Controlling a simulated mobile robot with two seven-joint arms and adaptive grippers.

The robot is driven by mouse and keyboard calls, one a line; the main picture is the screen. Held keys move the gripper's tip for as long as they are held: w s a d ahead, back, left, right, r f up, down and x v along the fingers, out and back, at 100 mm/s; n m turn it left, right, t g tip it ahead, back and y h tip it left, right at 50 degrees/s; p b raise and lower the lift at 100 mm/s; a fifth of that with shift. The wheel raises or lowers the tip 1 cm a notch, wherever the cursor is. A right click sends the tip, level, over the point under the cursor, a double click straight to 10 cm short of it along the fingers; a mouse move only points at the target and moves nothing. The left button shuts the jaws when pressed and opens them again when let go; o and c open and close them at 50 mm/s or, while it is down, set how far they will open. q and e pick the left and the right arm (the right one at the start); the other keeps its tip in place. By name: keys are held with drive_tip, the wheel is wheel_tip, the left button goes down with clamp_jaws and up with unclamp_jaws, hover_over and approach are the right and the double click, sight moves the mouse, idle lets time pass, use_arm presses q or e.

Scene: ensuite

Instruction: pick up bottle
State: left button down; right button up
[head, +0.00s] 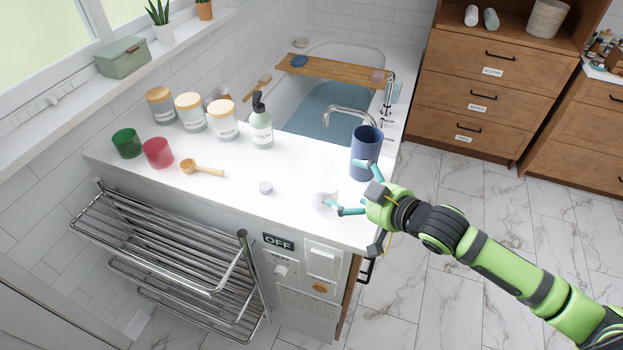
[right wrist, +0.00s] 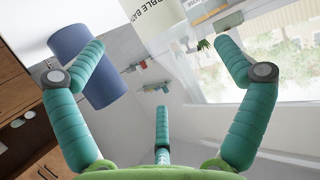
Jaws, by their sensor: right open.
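A pale, whitish bottle (head: 325,186) stands near the front right of the white counter, faint against it. In the right wrist view the bottle (right wrist: 156,28) shows at the top centre, with black lettering partly cut off that reads "BBLE BATH". My right gripper (head: 355,188) is open beside the bottle, on its right, with its fingers pointing towards it. In the wrist view the spread fingers (right wrist: 162,50) have the bottle beyond and between them, and nothing is gripped. Whether a finger touches it I cannot tell. My left gripper is not in view.
A blue cup (head: 366,152) stands close behind the right gripper. A small lilac cap-like piece (head: 265,188) lies left of the bottle. A green lotion pump bottle (head: 261,128), jars (head: 191,112) and a wooden scoop (head: 202,168) are further left. A bathtub (head: 325,105) lies behind.

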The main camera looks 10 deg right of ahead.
sight(338, 184)
drive_tip(key=p+x, duration=0.2)
drive_tip(key=x, duration=0.3)
drive_tip(key=shift+d, duration=0.1)
drive_tip(key=shift+w+f, duration=0.35)
drive_tip(key=c, duration=1.1)
drive_tip(key=shift+c, duration=0.6)
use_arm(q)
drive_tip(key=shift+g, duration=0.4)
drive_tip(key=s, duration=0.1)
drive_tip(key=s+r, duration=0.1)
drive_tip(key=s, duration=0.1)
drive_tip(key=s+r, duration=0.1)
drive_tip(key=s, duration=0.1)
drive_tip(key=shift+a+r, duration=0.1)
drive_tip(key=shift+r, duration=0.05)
